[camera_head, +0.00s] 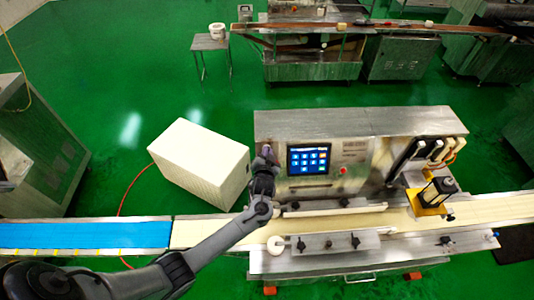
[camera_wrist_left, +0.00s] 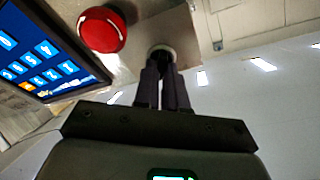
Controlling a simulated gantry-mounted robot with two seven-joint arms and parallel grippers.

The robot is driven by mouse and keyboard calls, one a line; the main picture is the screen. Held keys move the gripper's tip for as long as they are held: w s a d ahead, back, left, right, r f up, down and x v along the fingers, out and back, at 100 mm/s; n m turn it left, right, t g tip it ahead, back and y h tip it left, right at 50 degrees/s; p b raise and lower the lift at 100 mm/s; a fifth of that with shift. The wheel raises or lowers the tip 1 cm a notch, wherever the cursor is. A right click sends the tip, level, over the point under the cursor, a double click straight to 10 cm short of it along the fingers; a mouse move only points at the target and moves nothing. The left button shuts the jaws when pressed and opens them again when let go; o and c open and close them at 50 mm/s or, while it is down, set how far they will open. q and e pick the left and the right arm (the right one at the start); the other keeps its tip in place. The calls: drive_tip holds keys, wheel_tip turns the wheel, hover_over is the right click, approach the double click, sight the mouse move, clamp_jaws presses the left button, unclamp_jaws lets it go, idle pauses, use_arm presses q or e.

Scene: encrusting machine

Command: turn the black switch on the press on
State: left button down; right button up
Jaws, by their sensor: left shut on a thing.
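The press (camera_head: 380,126) is a steel machine with a lit blue touchscreen (camera_head: 308,159) on its front panel. My left gripper (camera_head: 266,158) is at the panel, just left of the screen. In the left wrist view its two dark fingers (camera_wrist_left: 162,80) are close together, with their tips at a round silver switch collar (camera_wrist_left: 162,50). The black switch itself is hidden by the fingers, which are shut on it. Its turned position cannot be told. My right gripper is not in view.
A red button (camera_wrist_left: 102,29) sits close beside the fingers, between them and the screen. A white box (camera_head: 199,165) stands on the floor left of the press. A pale conveyor belt (camera_head: 200,231) runs below the panel.

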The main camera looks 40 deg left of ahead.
use_arm(q)
drive_tip(key=shift+m, duration=1.3)
drive_tip(key=c, duration=1.2)
unclamp_jaws()
drive_tip(key=shift+s+d, duration=0.1)
drive_tip(key=b+v, duration=0.1)
drive_tip(key=v, duration=0.9)
drive_tip(key=shift+s+r+b, duration=0.25)
drive_tip(key=shift+r+b, duration=0.05)
drive_tip(key=shift+b, duration=0.1)
